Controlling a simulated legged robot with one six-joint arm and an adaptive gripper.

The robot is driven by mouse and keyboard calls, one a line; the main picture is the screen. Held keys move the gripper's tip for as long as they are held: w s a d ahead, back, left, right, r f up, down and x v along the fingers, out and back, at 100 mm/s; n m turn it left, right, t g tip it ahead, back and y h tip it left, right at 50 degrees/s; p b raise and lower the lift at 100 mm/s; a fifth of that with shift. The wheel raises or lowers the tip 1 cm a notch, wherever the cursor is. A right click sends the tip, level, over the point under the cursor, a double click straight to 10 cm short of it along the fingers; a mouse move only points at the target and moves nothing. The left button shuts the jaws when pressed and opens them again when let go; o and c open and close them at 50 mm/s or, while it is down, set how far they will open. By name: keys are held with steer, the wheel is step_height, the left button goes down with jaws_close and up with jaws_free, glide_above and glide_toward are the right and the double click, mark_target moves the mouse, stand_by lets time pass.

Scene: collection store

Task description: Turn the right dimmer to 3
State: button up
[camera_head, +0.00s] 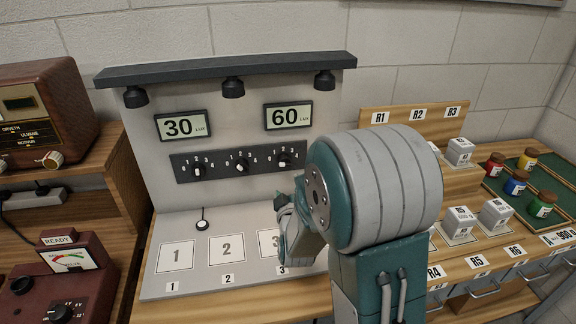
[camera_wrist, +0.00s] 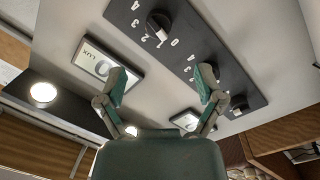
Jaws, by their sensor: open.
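The dark control strip (camera_head: 217,171) on the upright grey panel carries three black dimmers. The right dimmer (camera_head: 284,160) sits under the display reading 60 (camera_head: 288,115). In the wrist view, which is turned about upside down, the right dimmer (camera_wrist: 159,23) is at the top centre with white numbers around it. One finger overlaps the middle dimmer in the wrist view. In the head view my arm hides most of the gripper.
A left display (camera_head: 179,127) reads 30. The left dimmer (camera_head: 197,168) and middle dimmer (camera_head: 241,162) share the strip. A lamp bar (camera_head: 231,70) overhangs the panel. Numbered squares lie on the base below. A radio (camera_head: 47,113) stands left; a rack (camera_head: 412,119) and paint jars (camera_head: 516,182) stand right.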

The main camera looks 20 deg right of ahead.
mark_target(285, 166)
steer(key=x, duration=0.9)
steer(key=shift+w+d+f, duration=0.1)
steer(key=shift+w+d, duration=0.05)
steer(key=shift+d, duration=0.3)
steer(key=shift+w, duration=0.15)
steer(key=shift+a, duration=0.5)
steer(key=shift+c, duration=0.3)
steer(key=shift+d, duration=0.15)
steer(key=c, duration=1.1)
steer(key=shift+d, duration=0.1)
